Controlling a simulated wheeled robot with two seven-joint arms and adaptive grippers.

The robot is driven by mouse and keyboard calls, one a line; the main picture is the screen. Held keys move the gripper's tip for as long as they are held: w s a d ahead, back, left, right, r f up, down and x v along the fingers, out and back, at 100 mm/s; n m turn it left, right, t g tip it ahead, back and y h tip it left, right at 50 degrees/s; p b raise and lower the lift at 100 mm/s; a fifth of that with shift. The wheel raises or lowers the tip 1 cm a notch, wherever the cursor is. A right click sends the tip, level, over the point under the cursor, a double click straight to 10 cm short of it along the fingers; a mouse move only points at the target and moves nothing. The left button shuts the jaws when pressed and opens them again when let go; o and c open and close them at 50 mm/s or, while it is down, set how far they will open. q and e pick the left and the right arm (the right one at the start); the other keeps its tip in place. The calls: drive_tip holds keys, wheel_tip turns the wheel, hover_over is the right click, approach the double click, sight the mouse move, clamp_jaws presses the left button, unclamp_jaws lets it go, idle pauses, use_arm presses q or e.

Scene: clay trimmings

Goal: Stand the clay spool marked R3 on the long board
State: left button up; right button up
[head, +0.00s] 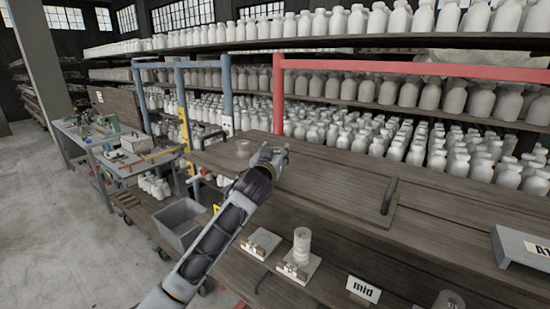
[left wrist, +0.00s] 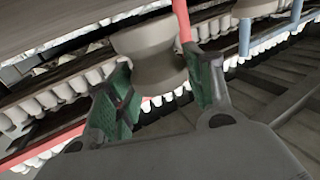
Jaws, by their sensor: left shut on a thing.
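My left gripper (head: 272,157) is over the long board (head: 320,185), a dark wooden board with black handles at its ends. In the left wrist view its green-padded fingers (left wrist: 165,95) are shut on a grey clay spool (left wrist: 150,58), with a wide rim and narrower waist. No mark is readable on it, so I cannot tell whether it is R3. In the head view the gripper hides most of it, and I cannot tell whether it touches the board. My right gripper is out of view.
A tall pale clay piece (head: 301,246) stands on a white plate in front, beside another plate (head: 260,244). A red frame (head: 400,68) and bottle shelves lie behind. The board's right part is clear.

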use_arm(q)
drive_tip(key=shift+f, duration=0.9)
drive_tip(key=o, duration=1.2)
drive_tip(key=shift+f, duration=0.15)
drive_tip(key=shift+r, duration=0.2)
drive_tip(key=shift+v, duration=1.1)
drive_tip(key=shift+b+v, duration=1.1)
drive_tip(key=shift+v, duration=3.85)
drive_tip(key=shift+a, duration=0.1)
